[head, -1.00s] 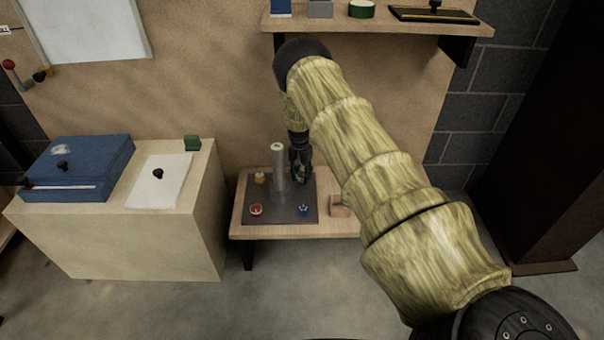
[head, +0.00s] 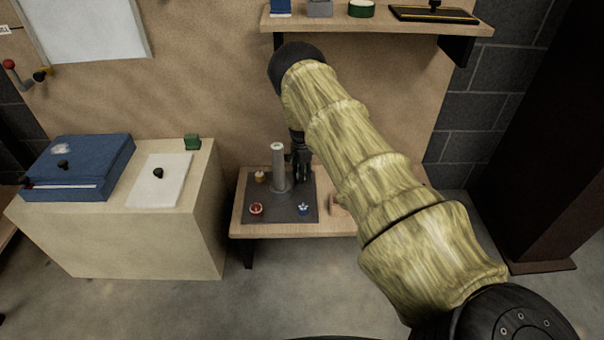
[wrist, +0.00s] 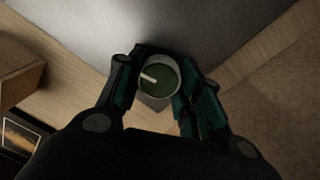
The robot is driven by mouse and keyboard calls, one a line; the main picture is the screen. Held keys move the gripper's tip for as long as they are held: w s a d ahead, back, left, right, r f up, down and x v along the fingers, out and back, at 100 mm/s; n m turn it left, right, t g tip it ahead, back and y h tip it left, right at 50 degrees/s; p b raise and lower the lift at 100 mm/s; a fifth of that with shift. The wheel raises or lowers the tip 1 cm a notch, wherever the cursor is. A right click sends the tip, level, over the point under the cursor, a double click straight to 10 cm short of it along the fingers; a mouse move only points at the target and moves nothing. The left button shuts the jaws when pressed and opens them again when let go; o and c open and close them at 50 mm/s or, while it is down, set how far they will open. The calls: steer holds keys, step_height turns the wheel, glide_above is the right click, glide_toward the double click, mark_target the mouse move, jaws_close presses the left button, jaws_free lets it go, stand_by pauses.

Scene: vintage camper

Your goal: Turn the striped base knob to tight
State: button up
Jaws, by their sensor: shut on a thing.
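A green knob (wrist: 160,77) with a pale rim and one short white line on its face sits between my fingers in the wrist view. The white line points to the upper left side of the face. My gripper (head: 302,178) is shut on this knob, with a teal-padded finger on either side. In the head view the gripper hides the knob. It stands at the back right corner of a dark base plate (head: 285,215). I cannot make out a scale or "tight" mark.
A grey post (head: 278,168) rises from the plate just left of my gripper. A yellow knob (head: 260,177), a red knob (head: 256,209) and a blue knob (head: 303,209) sit at the other corners. A wooden block (head: 338,205) lies right of the plate.

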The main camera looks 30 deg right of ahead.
steer(key=shift+d, duration=0.1)
stand_by(0.3)
steer(key=o, duration=1.1)
steer(key=shift+c, duration=0.2)
steer(key=shift+r, duration=0.45)
step_height(320, 180, up, 11)
steer(key=shift+w, duration=0.25)
